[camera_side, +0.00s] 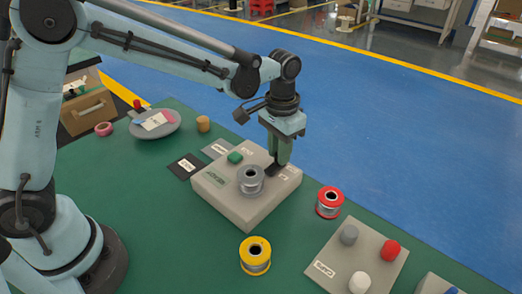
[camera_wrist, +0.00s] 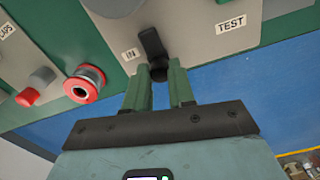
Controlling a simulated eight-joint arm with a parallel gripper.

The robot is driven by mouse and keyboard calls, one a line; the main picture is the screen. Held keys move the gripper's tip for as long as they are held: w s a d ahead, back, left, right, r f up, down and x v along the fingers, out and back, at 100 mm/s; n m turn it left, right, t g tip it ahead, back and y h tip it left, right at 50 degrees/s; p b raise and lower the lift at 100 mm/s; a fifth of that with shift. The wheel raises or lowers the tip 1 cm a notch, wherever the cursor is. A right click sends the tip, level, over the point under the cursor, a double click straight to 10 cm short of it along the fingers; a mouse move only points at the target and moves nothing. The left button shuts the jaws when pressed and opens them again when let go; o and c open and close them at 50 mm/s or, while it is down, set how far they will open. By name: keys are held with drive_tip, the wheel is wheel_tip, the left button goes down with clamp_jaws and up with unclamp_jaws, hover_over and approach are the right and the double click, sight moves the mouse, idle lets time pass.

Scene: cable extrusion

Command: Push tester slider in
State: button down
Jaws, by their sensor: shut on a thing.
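The tester is a beige box (camera_side: 235,210) on the green table, with a green button (camera_side: 235,157) and a grey spool (camera_side: 250,182) on top. Its black slider (camera_wrist: 152,42) stands beside a label reading IN, on the tester's top (camera_wrist: 190,30) in the wrist view. My gripper (camera_wrist: 158,76) is shut on the slider, with one green finger on each side of its dark lower end. In the side view my gripper (camera_side: 277,165) reaches down at the tester's far right edge, and the fingertips partly hide the slider.
A red spool (camera_side: 330,202) stands close to the tester's right, and a yellow spool (camera_side: 255,255) in front. A beige board (camera_side: 345,262) with coloured caps lies at right front. A grey dish (camera_side: 155,125) and a cork-coloured cylinder (camera_side: 203,124) are behind left.

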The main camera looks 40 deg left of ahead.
sight(271, 168)
drive_tip(key=shift+s, duration=1.25)
drive_tip(key=c, duration=0.9)
unclamp_jaws()
drive_tip(key=shift+c, duration=0.2)
drive_tip(key=shift+w, duration=0.1)
wheel_tip(271, 168, up, 12)
drive_tip(key=s+a+f+n+t, duration=0.1)
drive_tip(key=s+a+f+t, duration=0.1)
drive_tip(key=s+a, duration=0.3)
drive_tip(key=s+a+f+n+t, duration=0.1)
drive_tip(key=s+a+f+t, duration=0.1)
drive_tip(key=s+a+t, duration=0.3)
drive_tip(key=shift+s+a+f, duration=0.35)
drive_tip(key=shift+s+a, duration=0.25)
drive_tip(key=shift+s, duration=0.15)
